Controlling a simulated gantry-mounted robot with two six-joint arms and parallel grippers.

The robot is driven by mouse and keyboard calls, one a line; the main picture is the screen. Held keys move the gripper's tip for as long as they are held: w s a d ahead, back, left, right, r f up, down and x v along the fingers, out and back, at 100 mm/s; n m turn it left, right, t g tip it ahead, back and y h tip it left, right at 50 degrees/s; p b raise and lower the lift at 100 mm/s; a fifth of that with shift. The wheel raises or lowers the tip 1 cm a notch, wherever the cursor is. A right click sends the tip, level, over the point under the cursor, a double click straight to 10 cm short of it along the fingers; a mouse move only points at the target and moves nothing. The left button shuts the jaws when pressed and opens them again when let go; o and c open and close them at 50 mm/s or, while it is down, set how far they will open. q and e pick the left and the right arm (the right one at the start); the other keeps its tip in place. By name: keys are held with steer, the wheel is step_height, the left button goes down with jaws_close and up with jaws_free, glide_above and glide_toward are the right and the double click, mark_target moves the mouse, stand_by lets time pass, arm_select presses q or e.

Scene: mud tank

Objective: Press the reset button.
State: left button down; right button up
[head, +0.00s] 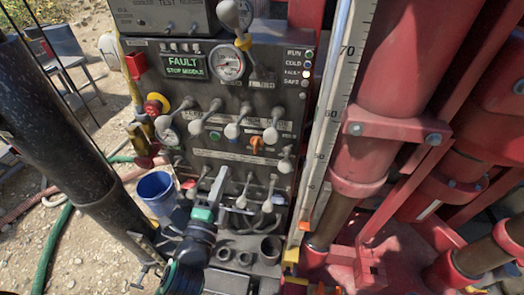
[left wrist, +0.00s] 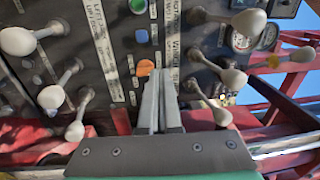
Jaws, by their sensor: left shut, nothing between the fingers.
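The upright grey control panel (head: 235,155) carries a row with a green button (head: 215,135), a blue button (head: 232,140) partly behind a lever knob, and an orange knob (head: 256,144). In the left wrist view the row runs downward: green button (left wrist: 138,6), blue button (left wrist: 142,36), orange knob (left wrist: 146,68). I cannot read which is the reset button. My left gripper (head: 221,172) is shut and empty, in front of the lower panel. In the left wrist view its fingertips (left wrist: 159,72) appear beside the orange knob; contact cannot be told. My right gripper is not in view.
Several pale-knobbed levers (head: 271,135) stick out around the buttons. The display (head: 185,66) reads FAULT. A red mushroom button (head: 154,107) is at the panel's left, a blue bucket (head: 156,188) below it. Red pipes (head: 385,80) stand at right.

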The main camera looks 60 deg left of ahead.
arm_select(q)
steer(key=shift+g, duration=0.3)
steer(key=s+f, duration=0.1)
steer(key=f, duration=0.1)
steer(key=s+a+f, duration=0.1)
steer(key=shift+s+f, duration=0.2)
steer(key=shift+f, duration=0.2)
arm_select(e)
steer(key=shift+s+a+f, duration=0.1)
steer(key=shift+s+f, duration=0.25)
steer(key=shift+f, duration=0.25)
arm_select(q)
steer(key=p, duration=0.3)
glide_toward(233, 142)
steer(key=x, duration=0.5)
steer(key=shift+w+a, duration=0.65)
steer(key=shift+w, duration=0.05)
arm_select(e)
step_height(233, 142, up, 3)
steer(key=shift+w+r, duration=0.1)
